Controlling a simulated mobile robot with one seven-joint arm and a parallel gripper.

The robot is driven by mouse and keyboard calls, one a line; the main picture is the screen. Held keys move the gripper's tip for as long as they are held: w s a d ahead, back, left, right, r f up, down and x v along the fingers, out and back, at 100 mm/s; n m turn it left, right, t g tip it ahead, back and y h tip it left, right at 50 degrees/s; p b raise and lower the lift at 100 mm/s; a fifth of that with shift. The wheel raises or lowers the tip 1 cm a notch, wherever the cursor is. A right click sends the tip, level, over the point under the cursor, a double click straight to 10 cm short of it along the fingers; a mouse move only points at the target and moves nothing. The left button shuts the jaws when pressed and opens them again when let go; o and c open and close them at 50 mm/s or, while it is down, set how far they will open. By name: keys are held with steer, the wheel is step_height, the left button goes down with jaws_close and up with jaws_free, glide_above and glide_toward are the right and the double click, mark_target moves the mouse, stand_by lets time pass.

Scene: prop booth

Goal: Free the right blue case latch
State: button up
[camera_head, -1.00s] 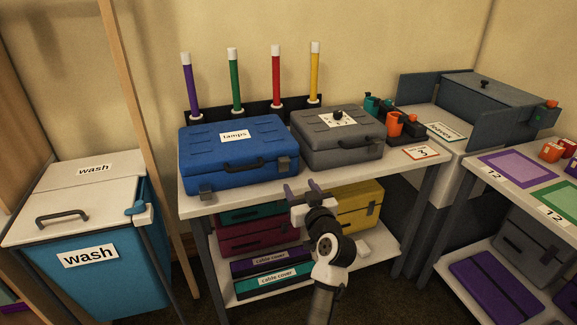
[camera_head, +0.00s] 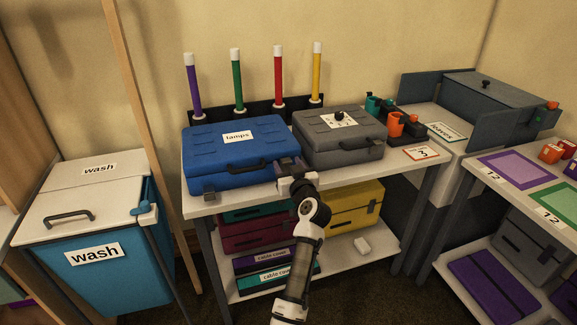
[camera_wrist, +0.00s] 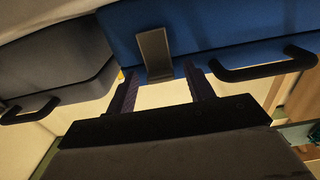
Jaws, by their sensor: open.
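The blue case (camera_head: 232,152), labelled "lamps", lies shut on the tabletop (camera_head: 200,208), with its dark handle (camera_head: 249,163) at the front. Its left latch (camera_head: 209,194) shows at the front left. Its right latch is hidden behind my gripper (camera_head: 291,163) in the head view. In the wrist view the right latch (camera_wrist: 154,55) is a grey plate on the blue front, lying between and just beyond the fingertips. My gripper (camera_wrist: 160,78) is open and empty, its purple fingers either side of the latch's line. Contact cannot be told.
A grey case (camera_head: 340,140) with a dial stands close to the right of the blue case; it also shows in the wrist view (camera_wrist: 60,70). Coloured tubes stand behind. A lower shelf (camera_head: 335,250) holds more cases. Orange and teal cups (camera_head: 402,124) stand further right.

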steer(key=c, duration=1)
steer(key=shift+f, duration=0.15)
steer(key=shift+f+b, duration=0.1)
steer(key=shift+b, duration=0.4)
